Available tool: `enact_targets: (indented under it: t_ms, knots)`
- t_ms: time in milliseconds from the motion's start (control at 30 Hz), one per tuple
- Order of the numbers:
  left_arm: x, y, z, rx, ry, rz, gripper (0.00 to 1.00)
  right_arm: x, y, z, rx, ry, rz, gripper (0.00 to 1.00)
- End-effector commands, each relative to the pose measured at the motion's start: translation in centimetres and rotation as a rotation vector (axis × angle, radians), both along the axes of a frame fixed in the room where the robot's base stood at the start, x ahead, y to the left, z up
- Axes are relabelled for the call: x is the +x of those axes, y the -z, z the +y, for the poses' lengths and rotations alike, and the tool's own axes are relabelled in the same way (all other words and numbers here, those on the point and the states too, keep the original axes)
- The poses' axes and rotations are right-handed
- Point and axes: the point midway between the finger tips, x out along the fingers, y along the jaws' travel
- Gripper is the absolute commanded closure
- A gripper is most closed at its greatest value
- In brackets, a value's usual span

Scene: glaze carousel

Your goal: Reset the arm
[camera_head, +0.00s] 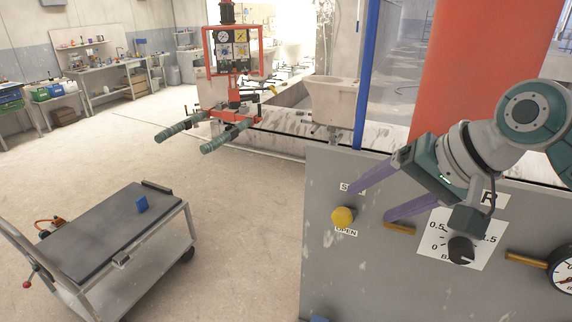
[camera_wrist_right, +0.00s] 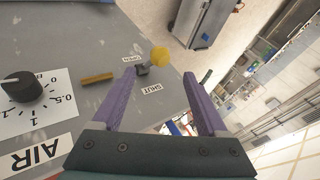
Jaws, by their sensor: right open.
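My right gripper (camera_head: 370,204) is open, its two purple fingers apart and empty, in front of the grey panel (camera_head: 385,285). In the right wrist view the gripper (camera_wrist_right: 159,73) also shows nothing between its fingers. A round yellow knob (camera_head: 343,217) on the panel is just below and left of the fingertips, with an OPEN label under it and a partly hidden label above. In the wrist view the yellow knob (camera_wrist_right: 160,56) lies beyond the fingertips. Whether a finger touches the panel is unclear. My left gripper is not in view.
A black dial (camera_head: 461,250) and a gauge (camera_head: 564,272) are on the panel. A cart (camera_head: 105,235) with a blue block (camera_head: 141,204) stands at left. A red frame with green handles (camera_head: 178,129) and a pale basin (camera_head: 333,98) stand behind. The floor between is clear.

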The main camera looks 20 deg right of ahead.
Motion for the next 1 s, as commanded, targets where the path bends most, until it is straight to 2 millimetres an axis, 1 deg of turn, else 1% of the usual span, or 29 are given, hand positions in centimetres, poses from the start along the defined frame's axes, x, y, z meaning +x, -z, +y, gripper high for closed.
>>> enact_targets:
  t_ms: [433,467,533,567,633,667,700,767,800,833,900,1000]
  knots:
    - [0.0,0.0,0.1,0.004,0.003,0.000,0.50,0.0,0.0,0.0,-0.001,-0.001,0.000,0.24]
    - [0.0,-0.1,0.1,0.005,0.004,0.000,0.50,-0.1,0.0,0.1,-0.005,-0.004,0.002,0.24]
    - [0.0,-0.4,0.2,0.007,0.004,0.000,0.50,-1.1,0.2,0.8,-0.040,-0.045,0.019,0.24]
    - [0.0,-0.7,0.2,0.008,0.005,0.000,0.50,-1.9,0.5,1.4,-0.070,-0.081,0.033,0.24]
    - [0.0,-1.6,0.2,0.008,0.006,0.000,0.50,-4.8,1.0,3.4,-0.168,-0.203,0.077,0.24]
    - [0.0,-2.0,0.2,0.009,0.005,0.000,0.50,-6.3,1.1,4.3,-0.218,-0.268,0.098,0.24]
    - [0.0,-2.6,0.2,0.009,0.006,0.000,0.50,-8.6,1.1,5.7,-0.286,-0.362,0.126,0.24]
    - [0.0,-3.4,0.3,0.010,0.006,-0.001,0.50,-11.9,0.8,7.4,-0.379,-0.494,0.159,0.24]
    - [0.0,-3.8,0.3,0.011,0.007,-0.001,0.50,-13.9,0.3,8.4,-0.430,-0.572,0.177,0.24]
    - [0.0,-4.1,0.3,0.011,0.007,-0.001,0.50,-15.3,-0.1,9.0,-0.463,-0.625,0.188,0.24]
    - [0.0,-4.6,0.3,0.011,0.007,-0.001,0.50,-18.0,-1.1,10.1,-0.523,-0.723,0.209,0.24]
    - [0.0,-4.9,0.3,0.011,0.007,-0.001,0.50,-20.2,-2.3,10.8,-0.576,-0.804,0.224,0.24]
